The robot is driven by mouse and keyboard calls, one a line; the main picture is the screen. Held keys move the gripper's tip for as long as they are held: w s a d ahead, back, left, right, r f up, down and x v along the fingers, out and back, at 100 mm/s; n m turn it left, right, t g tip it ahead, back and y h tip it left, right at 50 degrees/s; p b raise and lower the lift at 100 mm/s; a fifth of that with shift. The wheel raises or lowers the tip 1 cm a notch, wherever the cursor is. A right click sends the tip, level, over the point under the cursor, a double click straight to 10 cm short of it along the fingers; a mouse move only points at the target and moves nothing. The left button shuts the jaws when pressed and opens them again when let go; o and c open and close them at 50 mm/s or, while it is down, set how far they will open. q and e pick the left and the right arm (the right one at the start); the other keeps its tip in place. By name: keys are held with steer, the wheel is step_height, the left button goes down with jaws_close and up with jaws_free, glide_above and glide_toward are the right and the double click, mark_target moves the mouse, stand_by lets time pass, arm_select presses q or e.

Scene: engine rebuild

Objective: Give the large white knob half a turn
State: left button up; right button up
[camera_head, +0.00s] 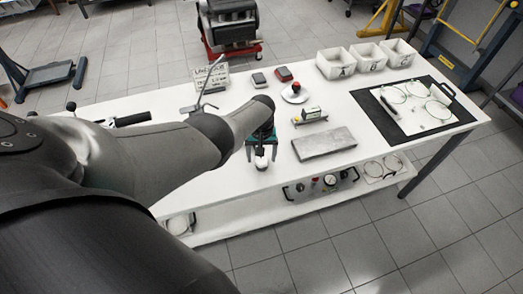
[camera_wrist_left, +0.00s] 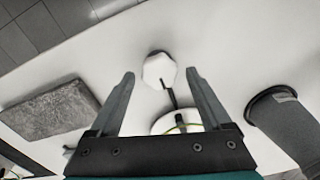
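The large white knob (camera_wrist_left: 160,69) has a faceted outline and shows between the fingertips in the left wrist view. A dark rod runs from it to a white round part (camera_wrist_left: 166,122) that is partly hidden by my gripper. In the head view the knob (camera_head: 261,163) shows just below the fingertips at the table's front edge. My left gripper (camera_head: 261,151) is open, with one finger on each side of the knob; the left wrist view shows both fingers (camera_wrist_left: 160,76) spread wide with a gap to the knob. My right gripper is in neither view.
A grey slab (camera_head: 323,143) lies right of the gripper. White bins (camera_head: 336,66) stand at the back. A dark mat (camera_head: 373,108) lies at the right.

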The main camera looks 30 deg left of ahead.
mark_target(262, 159)
arm_select(q)
steer(key=shift+r+p, duration=0.4)
steer(key=shift+r, duration=0.05)
step_height(262, 159, up, 14)
steer(key=p, duration=0.8)
steer(key=shift+r, duration=0.2)
